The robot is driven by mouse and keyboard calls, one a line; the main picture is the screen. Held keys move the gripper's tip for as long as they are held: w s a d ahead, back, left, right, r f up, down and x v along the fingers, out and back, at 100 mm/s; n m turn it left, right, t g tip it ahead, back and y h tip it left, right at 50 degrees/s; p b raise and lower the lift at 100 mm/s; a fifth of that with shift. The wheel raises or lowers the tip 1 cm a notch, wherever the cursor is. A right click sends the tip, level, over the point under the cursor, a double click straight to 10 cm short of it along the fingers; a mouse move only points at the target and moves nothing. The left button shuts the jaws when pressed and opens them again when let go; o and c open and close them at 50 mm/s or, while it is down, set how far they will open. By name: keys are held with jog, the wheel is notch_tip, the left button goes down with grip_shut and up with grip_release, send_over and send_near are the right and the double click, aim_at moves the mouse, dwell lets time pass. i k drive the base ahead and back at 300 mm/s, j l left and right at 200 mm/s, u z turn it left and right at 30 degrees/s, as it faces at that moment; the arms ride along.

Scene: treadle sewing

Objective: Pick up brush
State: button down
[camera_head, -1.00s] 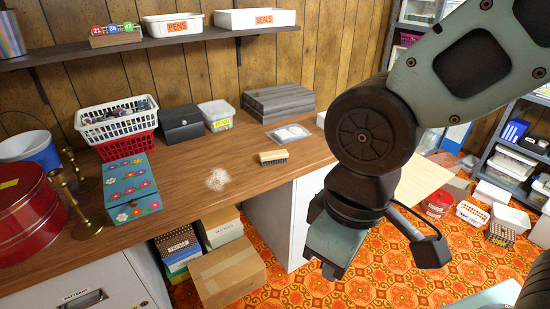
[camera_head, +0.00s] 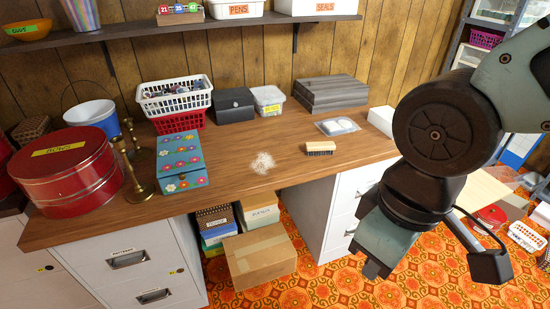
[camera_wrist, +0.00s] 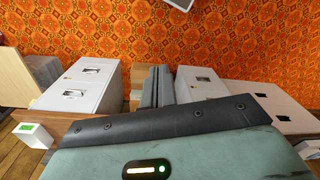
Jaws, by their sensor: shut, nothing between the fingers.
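The brush (camera_head: 320,148) lies on the wooden desk (camera_head: 230,200) near its front edge, in the head view. It has a pale wooden back on top and dark bristles facing down. A patch of pale dust or fluff (camera_head: 263,163) lies to its left. My gripper (camera_head: 373,268) hangs in front of the desk to the right of the brush, apart from it, with its fingers pointing down. It is shut and empty. In the wrist view its fingers (camera_wrist: 157,86) show close together in the middle. I cannot make out the brush in the wrist view.
Behind the brush are a clear packet (camera_head: 337,126) and a grey box (camera_head: 330,94). A flowered box (camera_head: 182,162), brass candlesticks (camera_head: 137,180) and a red tin (camera_head: 70,172) stand on the left. A shelf (camera_head: 190,27) runs above. Cabinets (camera_head: 345,205) stand below the desk.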

aim_at(328, 148)
jog(key=i, duration=1.3)
